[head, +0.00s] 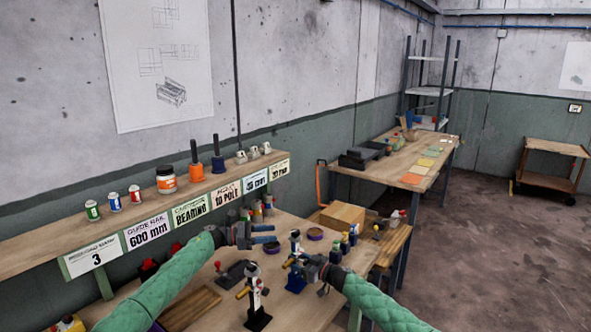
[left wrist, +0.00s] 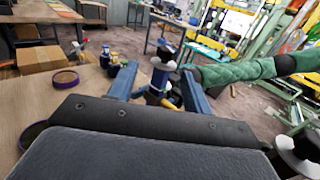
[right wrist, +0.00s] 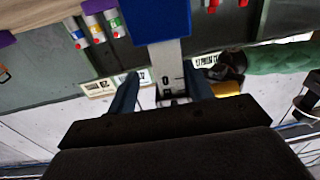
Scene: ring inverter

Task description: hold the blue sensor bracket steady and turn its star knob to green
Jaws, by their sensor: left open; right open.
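The blue sensor bracket (head: 296,282) stands on the bench, with a dark blue lower part and a pale upper part. It also shows in the right wrist view as a blue block (right wrist: 160,20) on a grey post. My right gripper (head: 292,262) is open at the bracket's upper part; in its wrist view the post's end lies between the fingers (right wrist: 163,95). My left gripper (head: 275,240) is open, higher and to the left. In the left wrist view, a white-and-dark upright part (left wrist: 161,78) shows between its fingers (left wrist: 160,85). I cannot make out the star knob or its colour setting.
Another bracket with a black base (head: 257,300) stands in front, to the left. A third pale-and-dark one (head: 295,240) stands behind. Purple rings, small bottles and a cardboard box (head: 343,216) lie farther back. A labelled shelf (head: 120,228) runs along the wall.

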